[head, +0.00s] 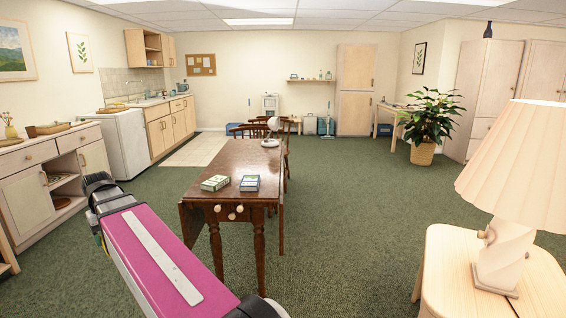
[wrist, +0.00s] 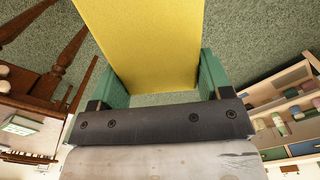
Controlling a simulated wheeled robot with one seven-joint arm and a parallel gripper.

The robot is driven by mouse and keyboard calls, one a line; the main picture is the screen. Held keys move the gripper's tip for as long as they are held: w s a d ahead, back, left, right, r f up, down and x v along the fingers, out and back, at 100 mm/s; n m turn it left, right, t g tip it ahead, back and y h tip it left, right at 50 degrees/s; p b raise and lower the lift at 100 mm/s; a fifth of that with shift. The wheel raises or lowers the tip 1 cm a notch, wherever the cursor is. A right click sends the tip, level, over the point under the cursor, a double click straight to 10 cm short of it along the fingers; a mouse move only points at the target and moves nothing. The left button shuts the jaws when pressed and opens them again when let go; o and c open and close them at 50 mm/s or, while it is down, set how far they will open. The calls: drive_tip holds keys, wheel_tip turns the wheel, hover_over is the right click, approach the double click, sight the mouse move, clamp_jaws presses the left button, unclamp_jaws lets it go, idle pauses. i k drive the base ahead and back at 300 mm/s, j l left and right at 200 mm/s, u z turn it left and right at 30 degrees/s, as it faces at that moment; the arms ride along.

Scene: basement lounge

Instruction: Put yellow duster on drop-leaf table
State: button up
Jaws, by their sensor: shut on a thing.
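The yellow duster (wrist: 140,40) shows in the wrist view as a flat yellow piece. It lies between the green fingers of my gripper (wrist: 158,75), which is shut on it. Green carpet shows behind it. The dark wood drop-leaf table (head: 235,160) stands in the middle of the head view, with a leaf hanging down at its side. The table (wrist: 38,108) also shows at the left of the wrist view, to the side of my gripper. In the head view my arm is left of the table's near end; the duster is not visible there.
Chairs (head: 255,128) stand behind. A side table (head: 447,262) with a lamp (head: 520,165) is at right. Carpet between is clear.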

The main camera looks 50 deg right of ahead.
sight(257, 172)
drive_tip(key=z, duration=1.65)
drive_tip(key=i+l+z, duration=0.2)
drive_tip(key=i, duration=0.4)
drive_tip(key=i+z, duration=0.25)
drive_tip(key=i, duration=0.4)
drive_tip(key=l, duration=0.05)
